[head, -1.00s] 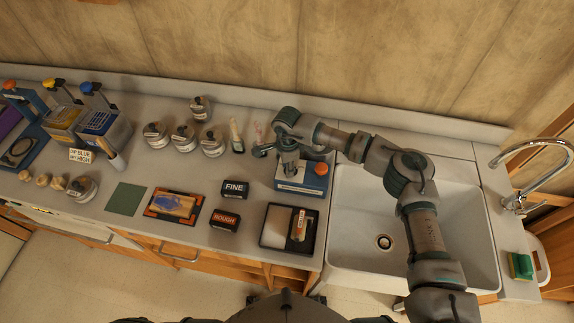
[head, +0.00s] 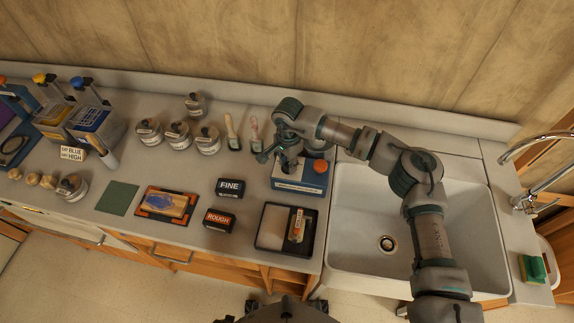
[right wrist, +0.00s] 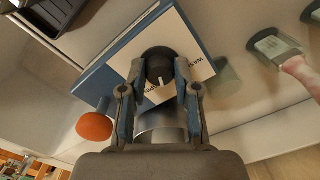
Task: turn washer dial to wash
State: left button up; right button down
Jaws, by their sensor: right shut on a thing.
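The washer is a blue box with a white top panel (head: 311,168), left of the sink. Its black dial (right wrist: 158,63) has a white pointer mark and shows in the right wrist view. A partly covered label beginning "WA" is printed to the right of the dial there, and more lettering lies below it, half hidden by a finger. My right gripper (right wrist: 160,70) is shut on the dial, one finger on each side. In the head view this gripper (head: 289,166) stands over the washer and hides the dial. My left gripper is not in view.
An orange knob (head: 320,165) sits at the washer's right end. A black tray (head: 270,228) lies in front, near the counter edge. The sink (head: 400,225) with its tap is at right.

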jog(key=n+b, duration=0.1)
jog(key=n, duration=0.1)
jog(key=n+b, duration=0.1)
jog(key=n, duration=0.1)
jog(key=n+b, duration=0.1)
jog(key=n, duration=0.1)
jog(key=shift+w+d+f+b, duration=0.15)
jog(key=shift+f+b, duration=0.1)
jog(key=shift+b, duration=0.1)
jog(key=n+b, duration=0.3)
jog(key=n, duration=0.4)
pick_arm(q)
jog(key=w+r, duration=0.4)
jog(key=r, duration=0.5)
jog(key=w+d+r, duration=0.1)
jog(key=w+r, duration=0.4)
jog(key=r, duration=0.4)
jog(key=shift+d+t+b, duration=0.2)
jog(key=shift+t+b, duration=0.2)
pick_arm(e)
jog(key=shift+r+n, duration=0.1)
jog(key=shift+n, duration=1.5)
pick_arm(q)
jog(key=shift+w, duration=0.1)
